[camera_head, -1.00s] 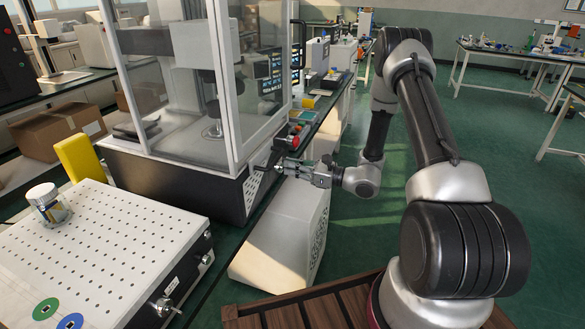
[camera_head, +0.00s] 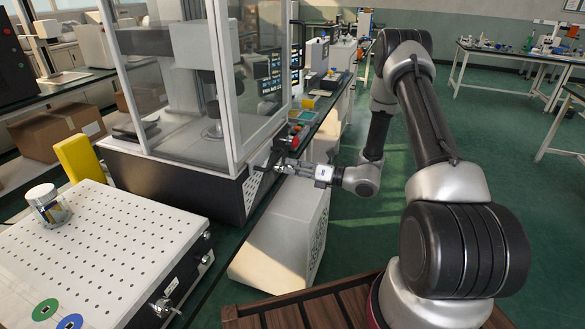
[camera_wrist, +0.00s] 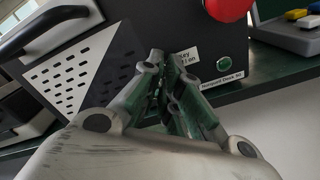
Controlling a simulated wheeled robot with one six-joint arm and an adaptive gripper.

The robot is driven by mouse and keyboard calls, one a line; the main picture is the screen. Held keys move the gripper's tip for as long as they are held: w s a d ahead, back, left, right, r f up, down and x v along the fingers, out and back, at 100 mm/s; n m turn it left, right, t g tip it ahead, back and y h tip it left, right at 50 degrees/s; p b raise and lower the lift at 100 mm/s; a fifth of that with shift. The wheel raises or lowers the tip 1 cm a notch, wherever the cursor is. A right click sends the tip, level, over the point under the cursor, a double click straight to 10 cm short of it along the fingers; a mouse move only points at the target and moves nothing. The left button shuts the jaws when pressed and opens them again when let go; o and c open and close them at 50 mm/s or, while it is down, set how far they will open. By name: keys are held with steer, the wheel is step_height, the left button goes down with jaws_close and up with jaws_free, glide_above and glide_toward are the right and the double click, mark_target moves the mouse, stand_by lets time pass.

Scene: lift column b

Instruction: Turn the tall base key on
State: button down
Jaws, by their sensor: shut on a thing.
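The tall base is the black base (camera_head: 172,183) of the glass-walled machine in the head view. Its side panel shows in the wrist view (camera_wrist: 112,38), with a perforated white patch, a small green round part (camera_wrist: 223,64) and a label reading partly "Key" (camera_wrist: 187,57). My gripper (camera_head: 277,163) is at this panel near its right end. In the wrist view my gripper (camera_wrist: 171,58) has its fingers close together, pointing at the panel just left of the label. It is shut on the key, which the fingers hide. The key's angle cannot be seen.
A red button (camera_wrist: 228,8) is just above the fingers, right of the label. A black handle (camera_wrist: 45,28) sticks out at left. A perforated white-topped box (camera_head: 100,245) with a jar (camera_head: 47,206) stands front left.

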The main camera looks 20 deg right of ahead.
steer(key=shift+w+d+f+m, duration=0.1)
steer(key=shift+f+m, duration=0.05)
steer(key=shift+m, duration=2.05)
steer(key=c, duration=1.6)
jaws_free()
steer(key=shift+c, duration=0.2)
steer(key=v, duration=1.2)
